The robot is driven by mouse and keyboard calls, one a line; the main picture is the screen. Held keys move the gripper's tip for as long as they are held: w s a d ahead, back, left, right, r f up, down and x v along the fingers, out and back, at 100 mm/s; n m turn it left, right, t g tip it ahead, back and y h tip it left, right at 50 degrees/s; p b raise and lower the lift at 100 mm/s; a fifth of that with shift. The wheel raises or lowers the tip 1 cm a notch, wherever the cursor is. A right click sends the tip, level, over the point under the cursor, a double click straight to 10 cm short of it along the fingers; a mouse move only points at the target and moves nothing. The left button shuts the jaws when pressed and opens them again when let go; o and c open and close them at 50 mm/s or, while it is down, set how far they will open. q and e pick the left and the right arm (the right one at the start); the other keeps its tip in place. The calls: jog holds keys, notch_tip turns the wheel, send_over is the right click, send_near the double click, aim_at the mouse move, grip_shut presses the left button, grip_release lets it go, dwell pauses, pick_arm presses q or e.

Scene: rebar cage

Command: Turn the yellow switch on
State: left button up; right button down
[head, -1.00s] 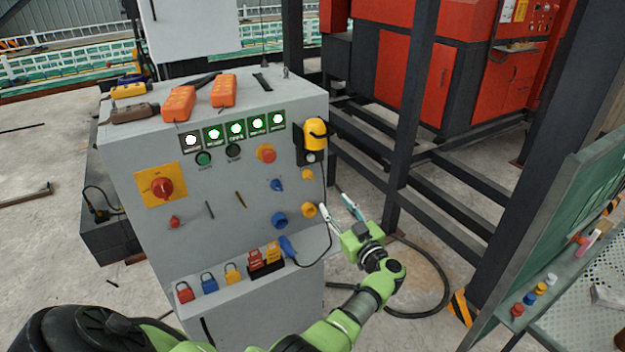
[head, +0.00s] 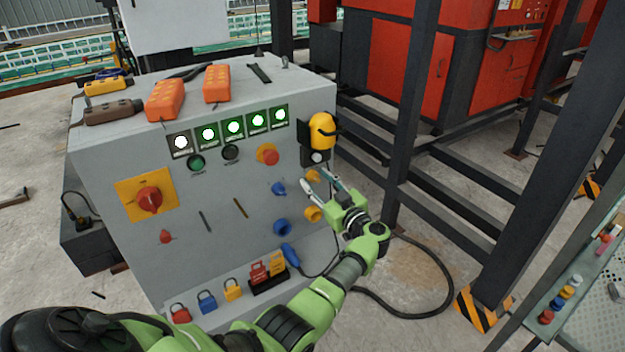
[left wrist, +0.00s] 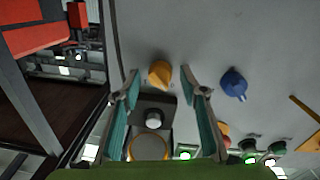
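The yellow switch (head: 313,176) is a small knob on the right side of the grey cabinet's front, below the yellow lamp-like unit and right of a blue switch (head: 279,188). In the left wrist view the yellow switch (left wrist: 160,74) shows between the fingertips, with the blue switch (left wrist: 233,84) to its right. My left gripper (head: 318,181) is open and empty, its fingers pointing at the panel close to the yellow switch. I cannot tell whether a finger touches it. My right gripper is not in view.
The grey cabinet (head: 185,240) also carries a red rotary knob (head: 149,199), a yellow socket (head: 313,213) below the switch, and several padlocks (head: 207,301) on a low ledge. Dark steel posts (head: 410,110) stand to the right. A black cable (head: 440,280) lies on the floor.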

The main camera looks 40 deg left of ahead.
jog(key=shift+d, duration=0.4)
pick_arm(q)
jog(key=shift+r, duration=0.1)
grip_shut()
jog(key=c, duration=1.1)
grip_release()
